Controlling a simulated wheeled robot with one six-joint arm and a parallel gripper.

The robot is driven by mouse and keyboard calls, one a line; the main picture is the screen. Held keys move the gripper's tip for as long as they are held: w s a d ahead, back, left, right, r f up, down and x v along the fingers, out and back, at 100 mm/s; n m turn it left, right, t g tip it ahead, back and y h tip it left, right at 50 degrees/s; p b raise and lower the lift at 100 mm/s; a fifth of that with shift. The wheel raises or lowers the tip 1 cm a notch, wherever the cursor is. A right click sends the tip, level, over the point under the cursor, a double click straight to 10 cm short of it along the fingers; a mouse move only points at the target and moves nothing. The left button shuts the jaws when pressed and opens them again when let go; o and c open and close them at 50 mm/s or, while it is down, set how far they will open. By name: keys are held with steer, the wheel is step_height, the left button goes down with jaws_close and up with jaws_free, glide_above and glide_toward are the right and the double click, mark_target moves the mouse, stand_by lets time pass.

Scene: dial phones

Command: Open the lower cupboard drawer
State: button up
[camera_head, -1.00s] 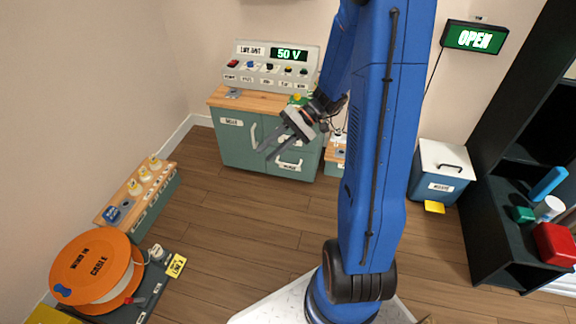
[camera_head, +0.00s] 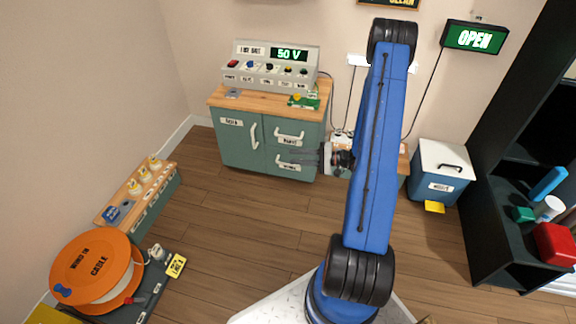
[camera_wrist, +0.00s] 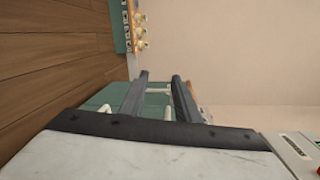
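The teal cupboard (camera_head: 239,150) stands at the back wall under a wooden top. Its right side has an upper drawer (camera_head: 289,134) and a lower drawer (camera_head: 287,168), each with a white handle; both look shut. A door with an upright handle (camera_head: 254,136) is on the left. My gripper (camera_head: 291,157) is in front of the drawers at the right, its fingers pointing left across the lower drawer's upper part. In the wrist view the gripper (camera_wrist: 162,78) is open and empty, with white handles beyond and between its fingers. Depth to the lower handle is unclear.
A control panel (camera_head: 270,65) and a green board (camera_head: 303,101) are on the cupboard top. A blue-grey bin (camera_head: 440,172) stands to the right. A low bench (camera_head: 150,198) and an orange cable reel (camera_head: 90,265) are at left. The floor before the cupboard is clear.

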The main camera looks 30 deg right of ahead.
mark_target(288, 164)
steer(key=s+d+f+m+t+h, duration=0.1)
steer(key=d+f+m+t+h, duration=0.15)
steer(key=d+f, duration=0.4)
steer(key=s+d+f+m+t+h, duration=0.2)
steer(key=d+f+m+h, duration=0.15)
steer(key=f, duration=0.65)
steer(key=shift+n, duration=0.4)
steer(key=x, duration=1.7)
steer(key=shift+w+a+r, duration=0.1)
steer(key=shift+w+r, duration=0.15)
steer(key=shift+r, duration=0.1)
jaws_close()
